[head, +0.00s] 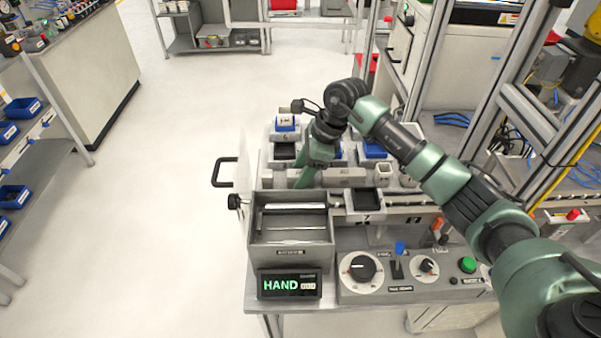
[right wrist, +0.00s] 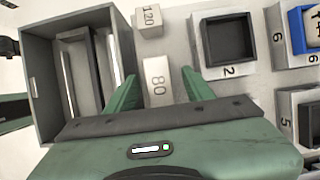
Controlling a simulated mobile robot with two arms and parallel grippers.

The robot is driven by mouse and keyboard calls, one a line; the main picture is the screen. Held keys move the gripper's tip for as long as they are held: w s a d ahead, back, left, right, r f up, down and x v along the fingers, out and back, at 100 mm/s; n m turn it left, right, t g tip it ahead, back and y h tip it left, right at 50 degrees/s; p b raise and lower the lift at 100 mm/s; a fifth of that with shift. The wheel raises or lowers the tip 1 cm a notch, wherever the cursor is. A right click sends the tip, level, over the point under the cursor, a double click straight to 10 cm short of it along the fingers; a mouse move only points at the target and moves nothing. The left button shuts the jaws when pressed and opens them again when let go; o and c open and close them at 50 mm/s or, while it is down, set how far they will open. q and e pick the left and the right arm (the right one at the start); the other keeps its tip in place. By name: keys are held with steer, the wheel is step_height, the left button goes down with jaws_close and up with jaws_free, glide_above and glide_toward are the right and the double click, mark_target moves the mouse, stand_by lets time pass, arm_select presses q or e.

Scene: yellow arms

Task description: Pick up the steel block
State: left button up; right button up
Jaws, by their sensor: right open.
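A pale grey block marked 80 (right wrist: 158,70) lies on the bench top in the right wrist view. Another block marked 120 (right wrist: 150,20) lies just beyond it. No label says which is steel. My right gripper (right wrist: 159,84) is open, with one green finger on each side of the 80 block, and I cannot tell whether they touch it. In the head view my right gripper (head: 303,182) points down behind the grey metal bin, and its fingers and arm hide most of the block there. My left gripper is not in view.
The grey bin (head: 259,232) stands close in front of the gripper. Numbered sockets, one marked 2 (right wrist: 228,42), stand beside the block. A control panel with a HAND display (head: 289,284) and knobs is at the front. Open floor lies left.

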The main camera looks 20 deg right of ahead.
steer(key=shift+a+f, duration=0.1)
steer(key=shift+f, duration=0.1)
jaws_close()
steer(key=shift+r, duration=0.15)
stand_by(1.2)
